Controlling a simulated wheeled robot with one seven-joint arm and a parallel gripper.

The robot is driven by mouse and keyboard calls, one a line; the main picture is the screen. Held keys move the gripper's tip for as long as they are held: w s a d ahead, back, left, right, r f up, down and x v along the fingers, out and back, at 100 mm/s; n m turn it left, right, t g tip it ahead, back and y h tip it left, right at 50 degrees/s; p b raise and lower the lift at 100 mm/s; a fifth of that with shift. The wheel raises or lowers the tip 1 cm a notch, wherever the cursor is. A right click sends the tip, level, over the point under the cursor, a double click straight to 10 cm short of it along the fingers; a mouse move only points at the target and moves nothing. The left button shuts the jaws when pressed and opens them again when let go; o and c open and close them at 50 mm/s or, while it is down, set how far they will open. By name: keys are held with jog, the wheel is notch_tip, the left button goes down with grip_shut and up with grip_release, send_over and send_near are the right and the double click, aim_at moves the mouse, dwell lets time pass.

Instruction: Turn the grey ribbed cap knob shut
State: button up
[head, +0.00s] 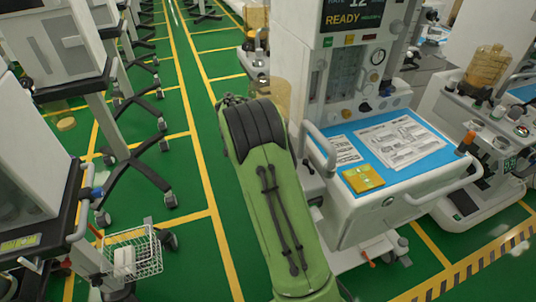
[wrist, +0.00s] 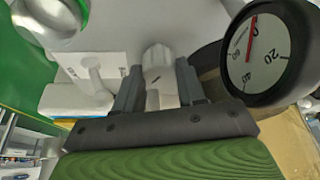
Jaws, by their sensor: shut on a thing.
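The grey ribbed cap knob (wrist: 157,56) shows in the upper middle of the wrist view, pale grey, with a small dark mark on its face. My gripper (wrist: 158,78) is shut on it, one dark finger on each side. The part of the knob low between the fingers is partly hidden. In the head view my green arm covers the gripper, and I cannot make out the knob there.
A round gauge (wrist: 262,52) with a red needle near 0 sits close to the right of my gripper. A rounded grey and green part (wrist: 50,14) is at upper left. In the head view, a cart with a READY screen (head: 352,14) and blue worktop (head: 420,122) stands right of my arm.

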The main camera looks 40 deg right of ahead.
jog(key=o, duration=1)
jog(key=shift+o, duration=0.2)
jog(key=p+v, duration=0.4)
jog(key=v, duration=1.1)
jog(key=shift+a+r+p, duration=0.25)
jog(key=shift+r+p, duration=0.05)
jog(key=shift+p, duration=0.05)
